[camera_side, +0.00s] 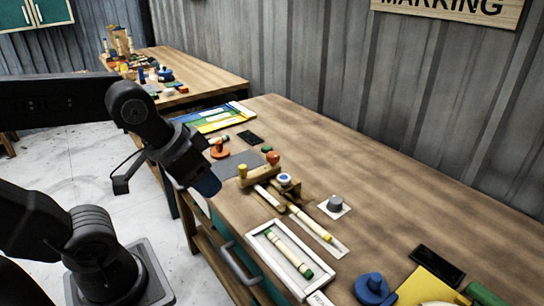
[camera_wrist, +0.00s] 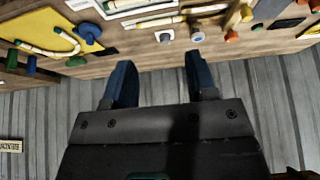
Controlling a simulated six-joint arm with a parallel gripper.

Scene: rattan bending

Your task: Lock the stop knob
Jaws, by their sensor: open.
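My gripper (camera_side: 206,184) is above the near edge of the bench, left of a wooden fixture (camera_side: 262,178). In the wrist view its two blue fingers (camera_wrist: 160,62) are wide apart with nothing between them. The fixture carries a yellow knob (camera_side: 242,170), an orange-red knob (camera_side: 273,158) and a white-and-blue round part (camera_side: 284,179). A grey knob (camera_side: 336,203) stands on a white plate to the right of the fixture. I cannot tell which knob is the stop knob. My gripper is apart from all of them.
A light rod with a green end lies in a white tray (camera_side: 250,237). Another rod with a yellow end (camera_side: 318,229) lies beside the fixture. A blue knob (camera_side: 373,289) and a yellow board (camera_side: 428,284) are at the front right. The bench's back right is clear.

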